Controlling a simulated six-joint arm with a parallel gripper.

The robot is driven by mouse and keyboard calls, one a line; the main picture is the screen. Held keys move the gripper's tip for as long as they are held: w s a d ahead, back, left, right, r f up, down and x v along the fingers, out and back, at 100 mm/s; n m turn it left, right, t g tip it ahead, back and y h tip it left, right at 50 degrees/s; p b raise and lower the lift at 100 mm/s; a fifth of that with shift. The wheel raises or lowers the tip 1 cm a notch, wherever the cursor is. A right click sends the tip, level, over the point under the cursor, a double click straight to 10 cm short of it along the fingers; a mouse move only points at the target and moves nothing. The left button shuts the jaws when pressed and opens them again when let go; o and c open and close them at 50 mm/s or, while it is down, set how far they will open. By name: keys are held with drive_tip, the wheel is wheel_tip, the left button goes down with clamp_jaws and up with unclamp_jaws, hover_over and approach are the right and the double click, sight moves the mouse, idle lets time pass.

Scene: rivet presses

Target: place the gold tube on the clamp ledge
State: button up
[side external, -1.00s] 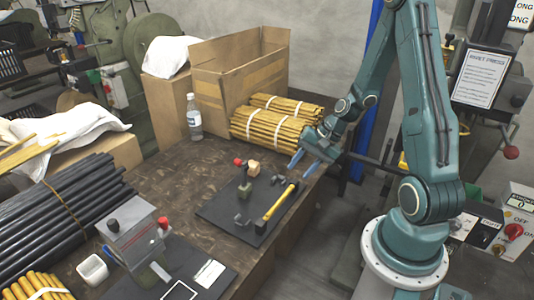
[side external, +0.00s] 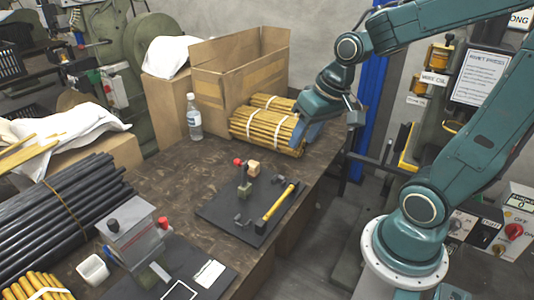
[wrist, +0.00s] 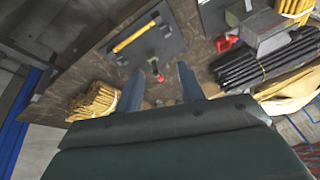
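The gold tube (side external: 279,202) lies along the right side of a black clamp plate (side external: 222,213) on the bench. It also shows in the wrist view (wrist: 134,38), lying on the plate. Whether it sits on the ledge itself is too small to tell. The clamp (side external: 243,180) with a red knob stands on the plate, left of the tube. My gripper (wrist: 161,82) is apart from the tube, with its two blue fingers spread and nothing between them. In the side view my gripper (side external: 301,134) is beyond the plate, in front of the bundled yellow tubes.
Bundled yellow tubes (side external: 262,131) lie by an open cardboard box (side external: 235,85). A water bottle (side external: 194,124) stands left of them. Black tubes (side external: 60,215) and a grey press block (side external: 135,235) are at the left. Bare bench (side external: 175,170) lies left of the plate.

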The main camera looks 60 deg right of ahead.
drive_tip(key=s+a+r+n+t, duration=0.1)
drive_tip(key=s+a+r+n, duration=0.2)
drive_tip(key=s+r, duration=0.3)
drive_tip(key=shift+s+a+r+n+h, duration=0.2)
drive_tip(key=shift+s+a+n+h, duration=0.15)
drive_tip(key=shift+s, duration=0.8)
idle(0.4)
